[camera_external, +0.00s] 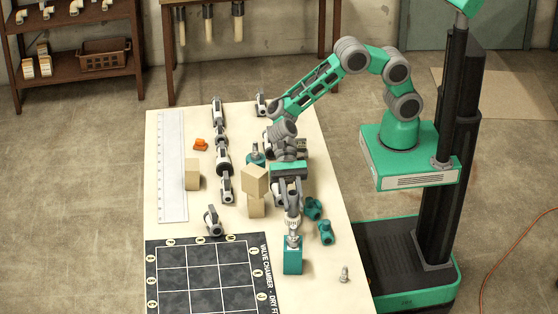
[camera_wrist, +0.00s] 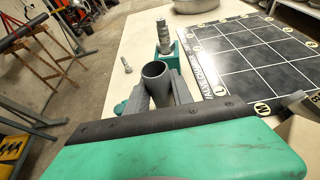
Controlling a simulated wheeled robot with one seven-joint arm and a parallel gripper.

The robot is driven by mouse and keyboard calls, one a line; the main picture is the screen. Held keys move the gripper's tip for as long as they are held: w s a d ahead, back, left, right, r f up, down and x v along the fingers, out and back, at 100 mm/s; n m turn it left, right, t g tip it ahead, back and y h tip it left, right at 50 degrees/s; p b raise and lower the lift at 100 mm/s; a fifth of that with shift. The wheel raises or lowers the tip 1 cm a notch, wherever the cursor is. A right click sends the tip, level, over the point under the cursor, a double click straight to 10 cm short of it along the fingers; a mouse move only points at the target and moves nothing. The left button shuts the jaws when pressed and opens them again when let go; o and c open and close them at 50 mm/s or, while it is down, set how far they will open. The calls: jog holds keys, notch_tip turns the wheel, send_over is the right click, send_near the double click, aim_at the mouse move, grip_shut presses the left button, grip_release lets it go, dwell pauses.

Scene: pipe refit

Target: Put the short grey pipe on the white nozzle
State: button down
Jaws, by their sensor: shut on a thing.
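My gripper (camera_external: 291,207) is shut on the short grey pipe. In the wrist view, the pipe (camera_wrist: 156,78) stands between my fingertips (camera_wrist: 159,91), with its round open end facing the camera. The white nozzle (camera_wrist: 163,34) shows beyond the pipe, upright and ribbed, on a teal block (camera_wrist: 166,57). In the outside view, the nozzle (camera_external: 293,223) rises from the teal block (camera_external: 293,257) just in front of my gripper. The pipe looks apart from the nozzle in the wrist view. The pipe is hard to make out in the outside view.
Teal fittings (camera_external: 325,233) lie right of my gripper, and a small pale fitting (camera_external: 344,274) stands near the table's right edge. Stacked wooden blocks (camera_external: 255,181) stand close on the left. A dark gridded board (camera_external: 205,276) lies left of the nozzle. Grey pipe parts (camera_external: 223,160) line the table.

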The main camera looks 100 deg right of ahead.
jog(key=c, duration=1.1)
grip_release()
jog(key=shift+f, duration=0.1)
jog(key=shift+d+r, duration=0.25)
jog(key=shift+d, duration=0.05)
jog(key=d+r+n+t+h, duration=0.1)
jog(key=d+r+n+h, duration=0.15)
jog(key=d, duration=0.45)
jog(key=d+r+n+t+h, duration=0.1)
jog(key=d+n, duration=0.2)
jog(key=d, duration=0.4)
jog(key=s+d+n+h, duration=0.5)
jog(key=s+d+n, duration=0.1)
jog(key=d, duration=0.4)
jog(key=s+d+n+t+h, duration=0.1)
jog(key=s+d+n+h, duration=0.4)
jog(key=s+d, duration=0.4)
jog(key=shift+s+d+f+n, duration=0.2)
jog(key=shift+d+n, duration=0.65)
jog(key=shift+d, duration=0.3)
